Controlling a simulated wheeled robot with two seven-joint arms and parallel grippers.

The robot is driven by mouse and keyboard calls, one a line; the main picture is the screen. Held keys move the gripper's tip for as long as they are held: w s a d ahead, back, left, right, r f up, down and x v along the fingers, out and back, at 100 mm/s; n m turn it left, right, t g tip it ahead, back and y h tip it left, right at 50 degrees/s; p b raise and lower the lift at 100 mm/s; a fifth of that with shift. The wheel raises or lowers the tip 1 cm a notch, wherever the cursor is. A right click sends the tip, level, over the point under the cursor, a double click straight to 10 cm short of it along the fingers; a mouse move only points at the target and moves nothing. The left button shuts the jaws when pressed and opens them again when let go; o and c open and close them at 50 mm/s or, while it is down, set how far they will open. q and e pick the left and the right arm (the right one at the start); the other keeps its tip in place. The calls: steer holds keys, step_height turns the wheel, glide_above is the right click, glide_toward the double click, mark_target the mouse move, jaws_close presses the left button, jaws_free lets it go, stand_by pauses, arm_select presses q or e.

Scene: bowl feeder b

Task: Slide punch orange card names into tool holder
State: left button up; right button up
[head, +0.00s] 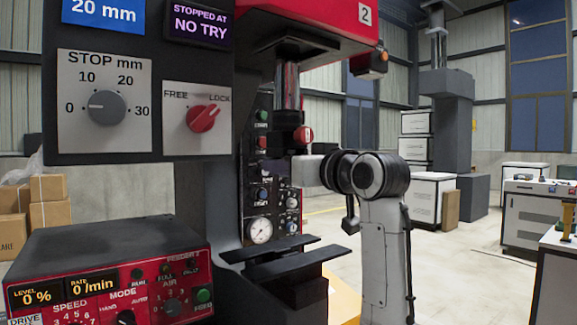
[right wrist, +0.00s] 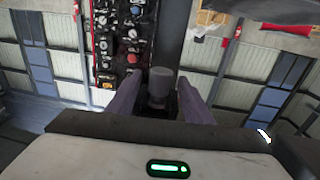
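In the right wrist view a grey cylinder (right wrist: 162,84), which looks like a punch, stands between the fingers of my right gripper (right wrist: 160,80). Whether the fingers press on it is unclear. In the head view the fingers hide it, so its fit with the holder is unclear. No orange card is clear. My left gripper is out of view.
A control box with a stop dial (head: 107,106) and a FREE/LOCK knob (head: 203,118) fills the upper left. A red feeder panel (head: 110,275) stands at lower left. Dark plates (head: 292,262) lie below the holder. Open floor extends right, with white cabinets (head: 432,198) behind.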

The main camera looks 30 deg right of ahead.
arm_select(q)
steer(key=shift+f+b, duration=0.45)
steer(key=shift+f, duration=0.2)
arm_select(e)
steer(key=s, duration=1)
steer(key=shift+s, duration=0.2)
steer(key=shift+a, duration=0.1)
stand_by(1.7)
